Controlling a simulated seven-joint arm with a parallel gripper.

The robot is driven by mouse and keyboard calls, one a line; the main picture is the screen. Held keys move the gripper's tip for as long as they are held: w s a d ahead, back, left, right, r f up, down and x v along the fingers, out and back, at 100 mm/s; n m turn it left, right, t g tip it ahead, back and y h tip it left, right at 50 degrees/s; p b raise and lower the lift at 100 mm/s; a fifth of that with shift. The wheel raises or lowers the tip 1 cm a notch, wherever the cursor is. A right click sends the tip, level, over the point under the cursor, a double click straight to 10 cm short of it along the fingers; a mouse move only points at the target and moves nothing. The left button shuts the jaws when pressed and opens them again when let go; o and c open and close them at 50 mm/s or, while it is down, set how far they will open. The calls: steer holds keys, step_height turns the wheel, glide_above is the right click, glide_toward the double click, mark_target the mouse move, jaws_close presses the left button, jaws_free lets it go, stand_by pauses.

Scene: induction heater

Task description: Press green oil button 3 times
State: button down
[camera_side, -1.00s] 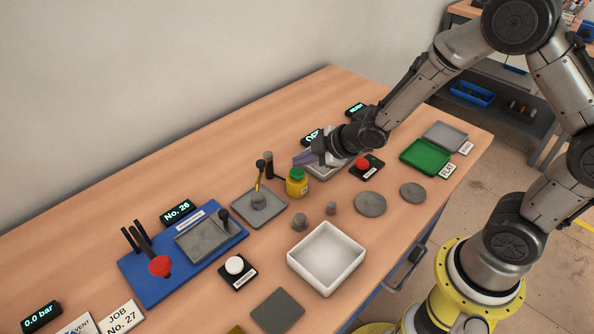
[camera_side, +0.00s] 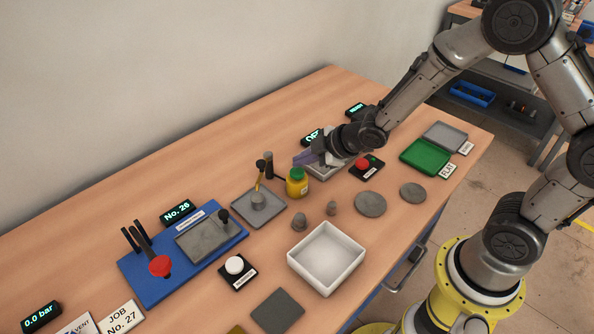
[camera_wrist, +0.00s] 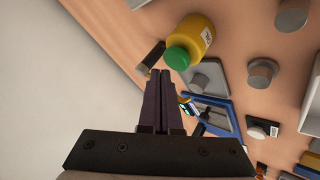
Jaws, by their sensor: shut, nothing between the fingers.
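The oil bottle (camera_side: 297,186) is yellow with a green cap (camera_side: 297,173) on top, and it stands upright on the wooden bench. In the wrist view the bottle (camera_wrist: 197,35) and its green button-like cap (camera_wrist: 177,57) show just beyond my fingers, to the upper right. My gripper (camera_side: 298,159) is shut and empty, its dark purple fingers side by side. In the side view the fingertips are close above and behind the cap. In the wrist view my gripper (camera_wrist: 159,73) looks near the cap, with no clear contact. I cannot tell the exact gap.
A dark post (camera_side: 268,165) stands just left of the bottle, near my fingertips. A grey plate (camera_side: 248,216) with a small round part lies to the left. A red button (camera_side: 362,163) sits to the right. A white open box (camera_side: 326,284) stands in front.

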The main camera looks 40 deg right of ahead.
mark_target(302, 173)
steer(key=shift+f, duration=0.1)
stand_by(0.7)
steer(key=shift+f, duration=0.3)
steer(key=shift+f, duration=0.55)
stand_by(1.0)
steer(key=shift+r, duration=0.95)
steer(key=shift+r, duration=2.5)
